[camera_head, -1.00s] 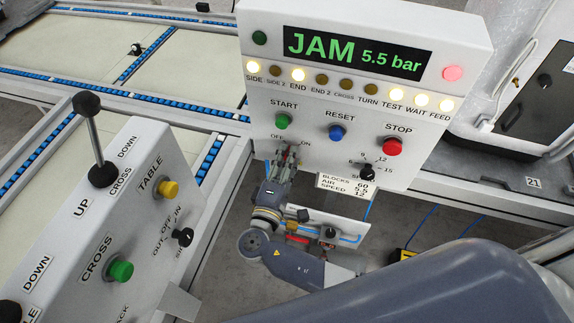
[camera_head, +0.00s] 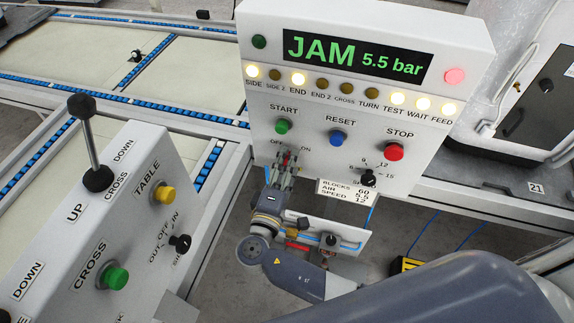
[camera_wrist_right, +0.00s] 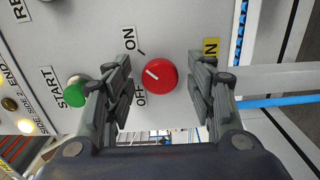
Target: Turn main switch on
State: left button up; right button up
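The main switch is a red round knob (camera_wrist_right: 160,76) on the light grey control panel (camera_head: 350,130), with ON and OFF labels beside it. In the right wrist view a white mark shows on the knob's left side. My right gripper (camera_head: 286,165) is in front of the switch, below the START button. In the right wrist view its open fingers (camera_wrist_right: 163,80) stand on either side of the knob, with gaps visible. In the head view the fingers partly hide the knob. My left gripper is not in view.
The green START button (camera_wrist_right: 76,90) is close to one finger. The blue RESET button (camera_head: 338,138), red STOP button (camera_head: 393,151) and black selector (camera_head: 368,178) are further right. A lever panel (camera_head: 120,215) stands left. The display (camera_head: 355,55) reads JAM 5.5 bar.

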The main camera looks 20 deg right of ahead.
jog(key=v, duration=1.2)
dwell(0.4)
jog(key=s+d+f+n+g+y, duration=0.1)
jog(key=s+d+f+g+y, duration=0.15)
jog(key=f, duration=0.85)
jog(key=s+d+f+g+y, duration=0.1)
jog(key=s+d+f+g, duration=0.15)
jog(key=f, duration=0.85)
jog(key=s+d+f+n+g+y, duration=0.1)
jog(key=s+d+f+g+y, duration=0.15)
jog(key=f, duration=0.75)
jog(key=s+d+f+m+g+y, duration=0.1)
jog(key=s+d+f+m+g, duration=0.1)
jog(key=s+f, duration=0.3)
jog(key=s+d+f+m+g+y, duration=0.1)
jog(key=s+f+m, duration=0.4)
jog(key=s, duration=0.7)
jog(key=s+d+f+m+g+y, duration=0.2)
jog(key=s+d+f+m+g, duration=0.1)
jog(key=s+d+f, duration=0.2)
jog(key=s+f, duration=0.2)
jog(key=s, duration=0.1)
jog(key=shift+s+m, duration=0.25)
jog(key=shift+m, duration=0.05)
